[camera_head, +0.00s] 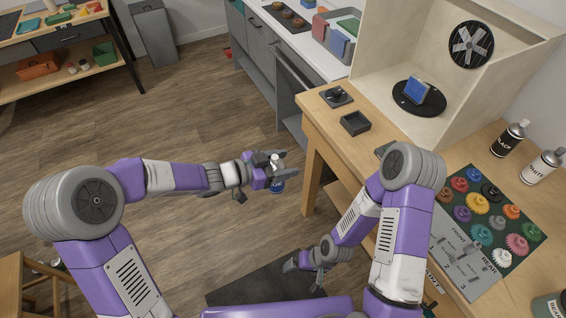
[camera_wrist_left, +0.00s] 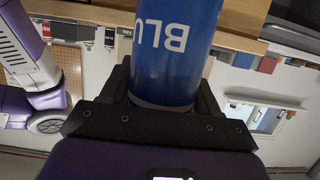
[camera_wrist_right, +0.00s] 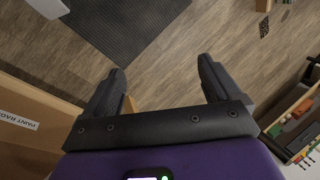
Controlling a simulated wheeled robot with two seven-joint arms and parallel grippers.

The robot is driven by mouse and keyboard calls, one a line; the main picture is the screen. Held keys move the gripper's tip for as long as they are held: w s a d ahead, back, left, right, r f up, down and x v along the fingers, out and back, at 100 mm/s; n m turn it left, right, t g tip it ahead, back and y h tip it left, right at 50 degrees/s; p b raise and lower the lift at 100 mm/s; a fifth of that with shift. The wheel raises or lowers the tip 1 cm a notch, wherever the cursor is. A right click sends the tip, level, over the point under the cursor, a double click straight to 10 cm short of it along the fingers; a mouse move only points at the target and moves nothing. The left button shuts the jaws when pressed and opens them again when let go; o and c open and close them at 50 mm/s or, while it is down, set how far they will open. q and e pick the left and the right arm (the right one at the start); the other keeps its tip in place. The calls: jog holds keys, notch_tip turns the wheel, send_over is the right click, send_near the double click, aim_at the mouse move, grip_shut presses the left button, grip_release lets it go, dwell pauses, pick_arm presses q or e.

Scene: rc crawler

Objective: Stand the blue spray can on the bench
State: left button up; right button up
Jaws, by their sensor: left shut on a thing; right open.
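My left gripper (camera_head: 268,172) is shut on the blue spray can (camera_head: 277,186), which hangs over the floor to the left of the bench. In the left wrist view the blue can (camera_wrist_left: 174,50) fills the space between the fingers, with part of its lettering showing. In the head view the gripper hides part of the can. The wooden bench (camera_head: 318,125) runs along the right side. My right gripper (camera_head: 316,262) is low beside the bench; the right wrist view shows its fingers (camera_wrist_right: 160,90) apart and empty.
On the bench stand a spray booth with a turntable (camera_head: 419,98), a small dark tray (camera_head: 355,123), a black can (camera_head: 509,138), a white can (camera_head: 543,166) and a board of coloured gears (camera_head: 512,262). A dark mat (camera_head: 262,285) lies on the floor.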

jog(key=shift+s+d+f+m, duration=0.1)
jog(key=shift+d+f+m, duration=0.45)
jog(key=shift+f+m, duration=0.3)
